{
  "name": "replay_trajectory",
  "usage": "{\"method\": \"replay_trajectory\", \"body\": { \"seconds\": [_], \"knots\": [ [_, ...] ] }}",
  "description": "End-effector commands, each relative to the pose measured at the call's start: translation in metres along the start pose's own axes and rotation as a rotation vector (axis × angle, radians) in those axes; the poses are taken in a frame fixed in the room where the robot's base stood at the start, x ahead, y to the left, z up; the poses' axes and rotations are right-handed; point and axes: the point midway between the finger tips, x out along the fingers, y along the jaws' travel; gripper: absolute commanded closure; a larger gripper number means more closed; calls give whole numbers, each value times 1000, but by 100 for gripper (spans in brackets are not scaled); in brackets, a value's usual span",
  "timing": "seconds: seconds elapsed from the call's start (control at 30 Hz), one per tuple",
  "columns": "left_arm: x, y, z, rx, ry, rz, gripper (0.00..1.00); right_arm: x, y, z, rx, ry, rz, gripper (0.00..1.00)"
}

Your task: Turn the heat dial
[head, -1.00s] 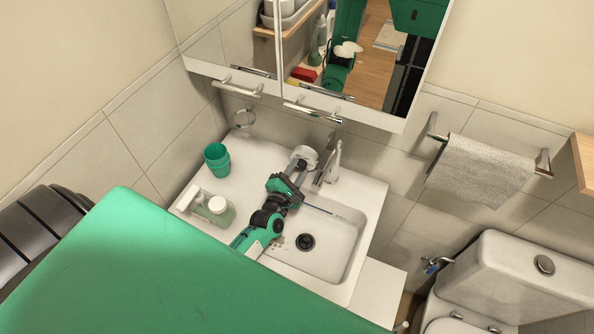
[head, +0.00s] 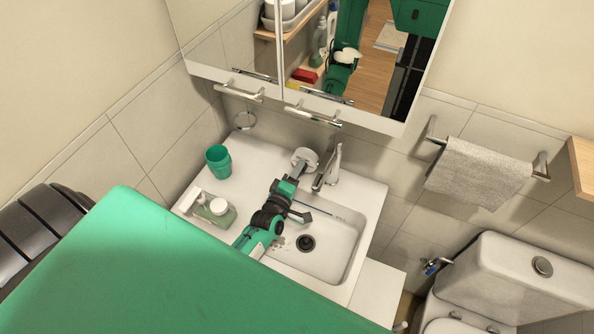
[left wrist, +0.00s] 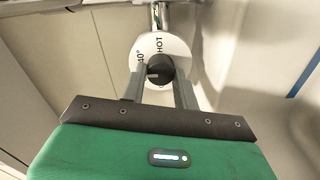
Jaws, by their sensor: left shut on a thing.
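The heat dial (left wrist: 160,71) is a dark round knob in front of a white disc (left wrist: 178,46) marked "HOT" and "40°" in the left wrist view. In the head view the white disc (head: 305,157) stands beside the faucet at the back of the sink. My left gripper (left wrist: 160,80) has its two grey fingers on either side of the knob and is shut on it. In the head view my left gripper (head: 299,170) reaches the disc from the front left. My right gripper is not in view.
The chrome faucet (head: 332,168) stands close to the right of the disc. The sink basin (head: 335,255) lies below my arm. The mirror cabinet (head: 345,110) hangs above.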

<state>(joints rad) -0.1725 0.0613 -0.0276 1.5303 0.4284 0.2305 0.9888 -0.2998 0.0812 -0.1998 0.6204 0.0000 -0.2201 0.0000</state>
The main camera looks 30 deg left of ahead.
Motion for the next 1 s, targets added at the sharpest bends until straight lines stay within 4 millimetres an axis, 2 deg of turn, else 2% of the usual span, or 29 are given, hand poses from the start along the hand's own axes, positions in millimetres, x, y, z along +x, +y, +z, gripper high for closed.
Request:
{"method": "replay_trajectory", "body": {
  "seconds": [0.5,1.0],
  "knots": [
    [-1,0,1,405,-2,-3,93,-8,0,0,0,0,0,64],
    [-1,0,1,528,-3,-3,93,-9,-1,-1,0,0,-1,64]
  ]
}}
